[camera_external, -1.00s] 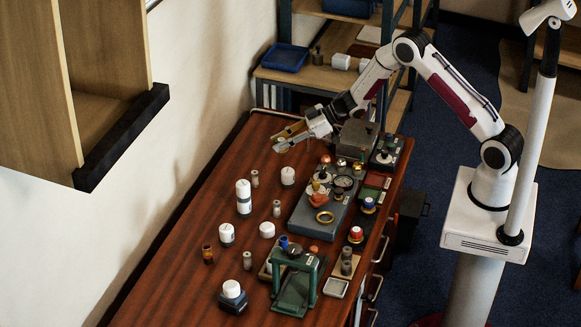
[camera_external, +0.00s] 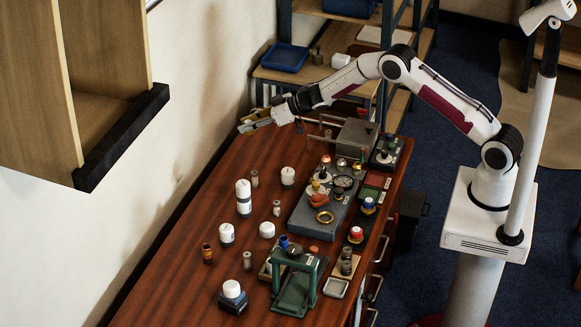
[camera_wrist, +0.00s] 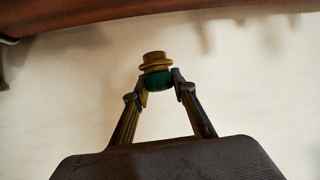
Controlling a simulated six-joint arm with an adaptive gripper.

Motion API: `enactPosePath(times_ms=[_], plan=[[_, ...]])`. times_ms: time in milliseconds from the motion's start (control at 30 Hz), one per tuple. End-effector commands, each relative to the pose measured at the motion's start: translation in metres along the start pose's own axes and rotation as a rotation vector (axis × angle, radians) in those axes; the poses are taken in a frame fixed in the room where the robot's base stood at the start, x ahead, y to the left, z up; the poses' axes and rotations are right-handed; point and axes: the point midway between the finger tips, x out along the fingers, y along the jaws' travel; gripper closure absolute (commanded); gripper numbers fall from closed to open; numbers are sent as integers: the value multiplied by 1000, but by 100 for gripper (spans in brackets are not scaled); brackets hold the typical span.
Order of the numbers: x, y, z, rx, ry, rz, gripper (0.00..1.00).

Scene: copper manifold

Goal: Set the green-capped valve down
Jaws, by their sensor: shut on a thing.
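My gripper (camera_external: 255,125) is at the far left end of the wooden table in the external view, raised above the top and pointing toward the wall. In the wrist view my gripper (camera_wrist: 160,82) is shut on the green-capped valve (camera_wrist: 156,77). The valve shows a green band between the fingertips and a brass-coloured stepped end beyond them. In the external view the valve is too small to make out clearly at the fingertips.
The table (camera_external: 185,240) holds several white-capped bottles and small cylinders. A grey block with a gauge and ring (camera_external: 322,205) and a green press-like stand (camera_external: 295,280) sit toward the right. A shelf with a blue tray (camera_external: 285,57) stands behind the arm.

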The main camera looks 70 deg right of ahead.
Motion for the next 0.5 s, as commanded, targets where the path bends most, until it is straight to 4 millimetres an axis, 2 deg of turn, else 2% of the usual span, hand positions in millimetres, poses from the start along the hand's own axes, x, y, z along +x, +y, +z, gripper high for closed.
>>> enactPosePath(times_ms=[200,500], plan=[[10,0,18,-2,2,0,98],[12,0,21,-3,4,0,98]])
